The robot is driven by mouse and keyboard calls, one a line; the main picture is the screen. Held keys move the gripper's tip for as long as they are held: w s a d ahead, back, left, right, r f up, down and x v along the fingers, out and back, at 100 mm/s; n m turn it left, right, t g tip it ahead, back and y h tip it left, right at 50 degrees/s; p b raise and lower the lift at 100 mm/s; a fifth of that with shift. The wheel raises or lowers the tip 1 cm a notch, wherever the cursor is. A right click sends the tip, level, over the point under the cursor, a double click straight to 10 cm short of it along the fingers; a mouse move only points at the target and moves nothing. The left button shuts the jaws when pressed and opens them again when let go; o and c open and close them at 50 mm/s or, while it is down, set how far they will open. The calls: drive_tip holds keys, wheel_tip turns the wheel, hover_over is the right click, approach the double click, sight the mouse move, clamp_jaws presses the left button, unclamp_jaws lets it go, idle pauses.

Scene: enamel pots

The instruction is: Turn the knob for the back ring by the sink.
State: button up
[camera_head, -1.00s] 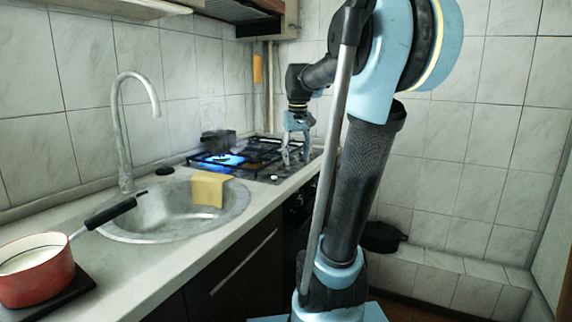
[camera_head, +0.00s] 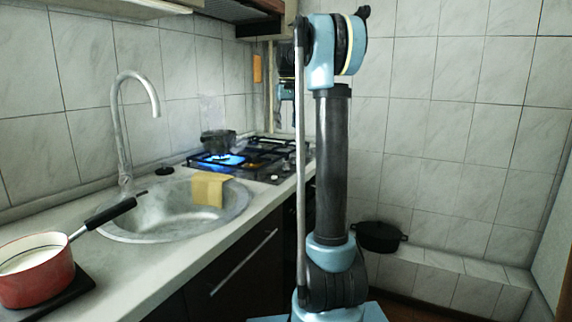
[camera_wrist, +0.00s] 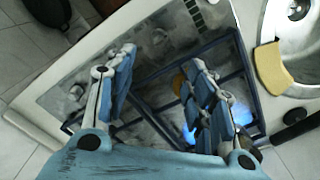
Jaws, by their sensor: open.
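The hob (camera_head: 250,160) lies beyond the sink. A blue flame (camera_head: 222,160) burns on its ring nearest the sink; it also shows in the wrist view (camera_wrist: 190,132), partly behind a finger. Small knobs (camera_head: 275,177) sit along the hob's front strip, tiny in the head view. In the wrist view a knob (camera_wrist: 76,92) shows left of the fingers and another (camera_wrist: 157,38) just beyond their tips. My gripper (camera_wrist: 160,62) is open and empty above the hob, its fingers spread. In the head view it is largely hidden behind my arm.
The sink (camera_head: 150,228) has a yellow cloth (camera_head: 208,189) over its rim. A dark pot (camera_head: 218,142) is at the hob's back left. A red saucepan (camera_head: 38,275) stands at the counter's near left. Another black pot (camera_head: 380,237) sits on the tiled ledge.

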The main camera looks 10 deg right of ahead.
approach(286, 165)
drive_tip(key=f, duration=0.3)
drive_tip(key=w+f, duration=0.1)
drive_tip(key=f, duration=0.4)
drive_tip(key=shift+w+d+f, duration=0.2)
drive_tip(key=shift+w+f, duration=0.1)
drive_tip(key=shift+w, duration=0.05)
